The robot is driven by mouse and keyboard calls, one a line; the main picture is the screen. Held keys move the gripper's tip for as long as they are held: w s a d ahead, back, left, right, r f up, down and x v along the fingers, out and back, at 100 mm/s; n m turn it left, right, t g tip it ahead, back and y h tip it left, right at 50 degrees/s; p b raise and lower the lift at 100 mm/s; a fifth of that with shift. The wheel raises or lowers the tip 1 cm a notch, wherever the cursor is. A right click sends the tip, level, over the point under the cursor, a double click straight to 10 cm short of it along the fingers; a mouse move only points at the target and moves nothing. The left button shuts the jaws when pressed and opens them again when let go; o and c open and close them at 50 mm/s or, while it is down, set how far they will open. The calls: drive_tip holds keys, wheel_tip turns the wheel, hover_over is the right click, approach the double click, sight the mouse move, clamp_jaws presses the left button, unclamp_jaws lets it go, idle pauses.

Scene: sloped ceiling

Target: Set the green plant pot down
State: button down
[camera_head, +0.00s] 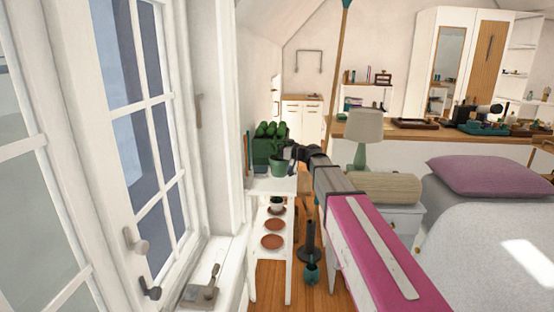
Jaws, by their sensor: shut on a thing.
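The green plant pot (279,168) holds a small leafy plant and is at the end of my arm, near the middle of the view. My gripper (290,158) is shut on the pot at its right side. The pot is over the top of a narrow white shelf unit (262,185). I cannot tell whether its base touches that top. The fingertips are small and partly hidden by the arm and the pot.
A green planter with rounded plants (268,140) stands just behind the pot. The shelf's lower levels hold terracotta saucers (273,241). A window (140,110) is at left. A bedside table with a lamp (361,130) and a bed (480,230) are at right.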

sight(277, 157)
drive_tip(key=shift+w+d+f, duration=0.25)
drive_tip(key=shift+w+d, duration=0.05)
drive_tip(key=shift+f, duration=2.05)
drive_tip(key=c, duration=1)
unclamp_jaws()
